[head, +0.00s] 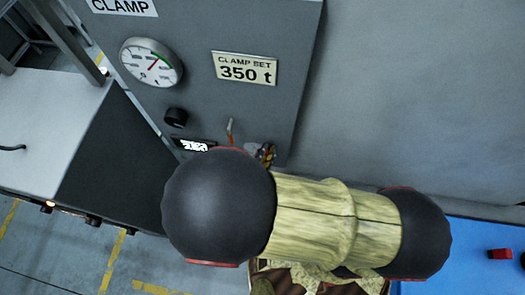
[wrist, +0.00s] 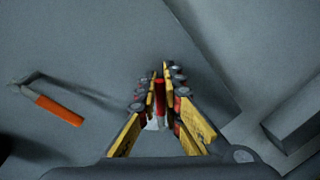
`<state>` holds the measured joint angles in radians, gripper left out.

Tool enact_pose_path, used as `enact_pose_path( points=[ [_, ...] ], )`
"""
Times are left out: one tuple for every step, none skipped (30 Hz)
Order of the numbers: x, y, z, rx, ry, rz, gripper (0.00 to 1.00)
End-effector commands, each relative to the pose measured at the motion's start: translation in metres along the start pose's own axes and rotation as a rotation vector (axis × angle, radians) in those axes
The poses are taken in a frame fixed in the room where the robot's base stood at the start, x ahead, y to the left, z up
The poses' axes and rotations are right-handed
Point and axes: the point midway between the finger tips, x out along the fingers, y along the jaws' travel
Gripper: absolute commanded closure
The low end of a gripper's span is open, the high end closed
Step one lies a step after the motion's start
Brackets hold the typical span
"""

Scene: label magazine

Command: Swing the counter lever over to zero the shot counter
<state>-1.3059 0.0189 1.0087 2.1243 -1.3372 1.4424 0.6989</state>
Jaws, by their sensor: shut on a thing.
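My gripper (wrist: 163,78) has yellow-sided fingers and is shut on a narrow red handle (wrist: 160,92) in the wrist view. A pale piece shows at the near end of this handle. A separate lever with an orange grip (wrist: 57,110) sticks out from the grey panel at the left, apart from my fingers. It also shows in the head view as a small red-orange lever (head: 230,131), beside the counter display (head: 194,146). In the head view my gripper (head: 266,153) is at the panel's lower edge, mostly hidden by my arm. I cannot tell which lever the held handle belongs to.
The grey panel carries a round gauge (head: 151,63), a black knob (head: 176,117) and a "CLAMP SET 350 t" plate (head: 245,68). A white-topped cabinet (head: 50,110) stands at the left. A blue surface (head: 465,262) with a red object (head: 500,254) lies at lower right.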

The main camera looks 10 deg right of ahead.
Motion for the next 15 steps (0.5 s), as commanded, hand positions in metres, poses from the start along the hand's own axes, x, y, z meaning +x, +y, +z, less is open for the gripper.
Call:
enact_pose_path(
  points=[
    [0.001, -0.004, -0.002, 0.037, 0.008, 0.000, 1.00],
    [0.001, -0.005, -0.002, 0.057, 0.012, 0.000, 1.00],
    [0.001, -0.006, -0.002, 0.084, 0.018, 0.001, 1.00],
    [0.001, -0.007, -0.002, 0.102, 0.021, 0.001, 1.00],
    [0.002, -0.009, -0.002, 0.119, 0.024, 0.001, 1.00],
    [0.002, -0.010, -0.002, 0.140, 0.028, 0.001, 1.00],
    [0.002, -0.011, -0.002, 0.155, 0.031, 0.001, 1.00],
    [0.002, -0.011, -0.002, 0.168, 0.034, 0.001, 1.00],
    [0.002, -0.013, -0.002, 0.185, 0.037, 0.001, 1.00],
    [0.003, -0.013, -0.002, 0.195, 0.039, 0.001, 1.00],
    [0.003, -0.013, -0.002, 0.206, 0.041, 0.001, 1.00],
    [0.003, -0.014, -0.002, 0.219, 0.044, 0.000, 1.00],
    [0.003, -0.015, -0.002, 0.225, 0.045, 0.000, 1.00],
    [0.003, -0.015, -0.002, 0.232, 0.046, 0.000, 1.00],
    [0.003, -0.015, -0.002, 0.239, 0.048, 0.000, 1.00]
  ],
)
